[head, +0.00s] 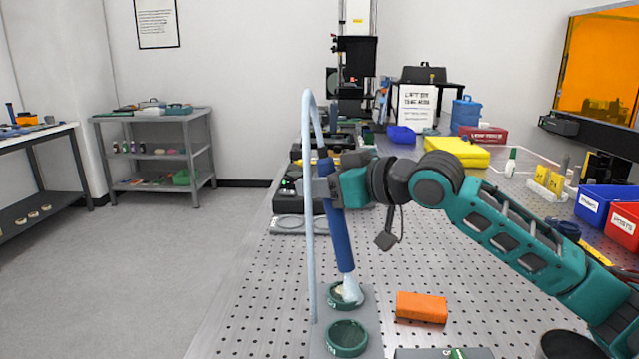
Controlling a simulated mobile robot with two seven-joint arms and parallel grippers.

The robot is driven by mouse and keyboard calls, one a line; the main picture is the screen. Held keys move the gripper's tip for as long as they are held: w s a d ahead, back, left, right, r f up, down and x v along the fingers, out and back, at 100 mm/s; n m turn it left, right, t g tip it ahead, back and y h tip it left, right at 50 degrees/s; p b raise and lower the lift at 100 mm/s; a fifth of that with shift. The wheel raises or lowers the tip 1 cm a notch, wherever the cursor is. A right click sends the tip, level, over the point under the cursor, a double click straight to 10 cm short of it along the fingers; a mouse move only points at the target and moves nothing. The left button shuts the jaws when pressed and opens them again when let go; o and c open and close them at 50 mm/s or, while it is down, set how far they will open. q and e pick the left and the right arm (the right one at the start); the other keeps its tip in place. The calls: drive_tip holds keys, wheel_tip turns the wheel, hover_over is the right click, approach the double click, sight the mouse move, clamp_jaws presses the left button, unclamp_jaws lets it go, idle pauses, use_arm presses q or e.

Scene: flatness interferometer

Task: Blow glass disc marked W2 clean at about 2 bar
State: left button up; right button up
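My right gripper (322,190), on the arm from the right, is shut on a blue air wand (337,225) with a pale blue hose (307,200). The wand hangs nearly upright, and its pale tip (351,288) is over the far green-rimmed round holder (336,301), partly covering it. A second green-rimmed round holder (347,338) is nearer, on the same grey plate (372,318). I cannot read W2 on either, and no air flow or pressure reading can be made out. My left gripper is not in view.
An orange block (422,307) lies right of the holders on the perforated table (260,300). Blue (603,200) and red (624,222) bins stand at the right. A yellow case (457,151) and dark instruments are farther back. The perforated surface left of the plate is clear.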

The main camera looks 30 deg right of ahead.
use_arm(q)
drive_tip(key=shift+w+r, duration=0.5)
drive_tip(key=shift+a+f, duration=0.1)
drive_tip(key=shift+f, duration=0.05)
use_arm(e)
drive_tip(key=shift+s, duration=0.2)
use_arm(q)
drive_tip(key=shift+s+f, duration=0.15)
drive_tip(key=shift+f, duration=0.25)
use_arm(e)
drive_tip(key=shift+s+d, duration=0.2)
drive_tip(key=shift+s, duration=0.35)
drive_tip(key=shift+r, duration=0.1)
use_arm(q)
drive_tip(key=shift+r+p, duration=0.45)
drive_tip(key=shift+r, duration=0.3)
use_arm(e)
drive_tip(key=shift+w+d, duration=0.35)
drive_tip(key=shift+w, duration=0.25)
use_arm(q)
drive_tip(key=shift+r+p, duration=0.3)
use_arm(e)
drive_tip(key=shift+w+d, duration=0.2)
drive_tip(key=shift+w, duration=0.1)
